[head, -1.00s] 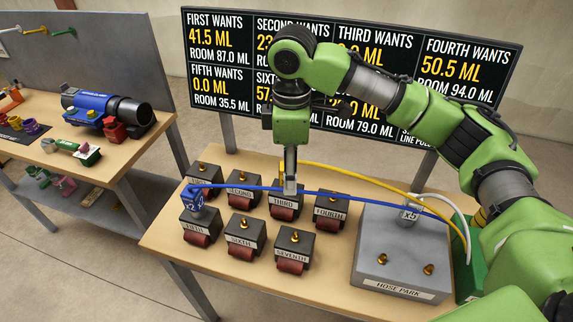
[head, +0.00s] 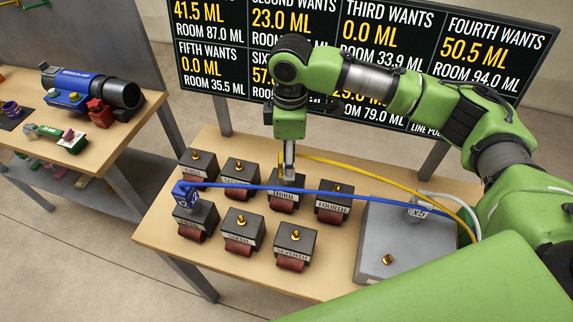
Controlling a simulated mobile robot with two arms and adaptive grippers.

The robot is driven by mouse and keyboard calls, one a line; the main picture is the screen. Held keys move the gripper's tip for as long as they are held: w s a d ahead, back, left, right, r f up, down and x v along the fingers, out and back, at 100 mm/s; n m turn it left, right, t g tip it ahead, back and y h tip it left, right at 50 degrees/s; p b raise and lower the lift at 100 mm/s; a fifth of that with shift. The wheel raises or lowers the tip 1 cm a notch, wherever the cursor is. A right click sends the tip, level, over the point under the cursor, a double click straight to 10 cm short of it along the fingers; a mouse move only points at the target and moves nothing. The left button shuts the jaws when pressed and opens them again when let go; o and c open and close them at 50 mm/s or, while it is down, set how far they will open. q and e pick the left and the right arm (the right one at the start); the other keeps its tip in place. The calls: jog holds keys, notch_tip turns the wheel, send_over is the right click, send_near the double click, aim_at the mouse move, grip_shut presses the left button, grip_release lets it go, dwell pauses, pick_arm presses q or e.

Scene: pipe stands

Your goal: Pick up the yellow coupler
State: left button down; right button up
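The yellow hose (head: 400,182) arcs from the right to the far side of the THIRD block (head: 285,200). Its end, where the yellow coupler would be, is hidden at my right gripper. My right gripper (head: 288,176) points straight down over the THIRD block, its fingers narrow and seen edge-on. I cannot tell whether they are shut on the coupler. My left gripper is not in view.
A blue coupler (head: 185,194) sits on the FIFTH block, its blue hose (head: 330,193) crossing in front of my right gripper. A white coupler (head: 416,212) stands on the grey hose park (head: 375,240). Several labelled blocks with brass ports fill the table (head: 160,235).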

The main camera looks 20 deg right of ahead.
aim_at(286, 183)
jog(key=shift+f, duration=0.3)
jog(key=f, duration=0.1)
jog(key=f+p, duration=0.1)
jog(key=f, duration=0.2)
jog(key=shift+w+a, duration=0.2)
jog(key=shift+a, duration=0.1)
jog(key=shift+f, duration=0.5)
jog(key=shift+c, duration=0.5)
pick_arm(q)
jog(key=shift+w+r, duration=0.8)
pick_arm(e)
jog(key=c, duration=1.1)
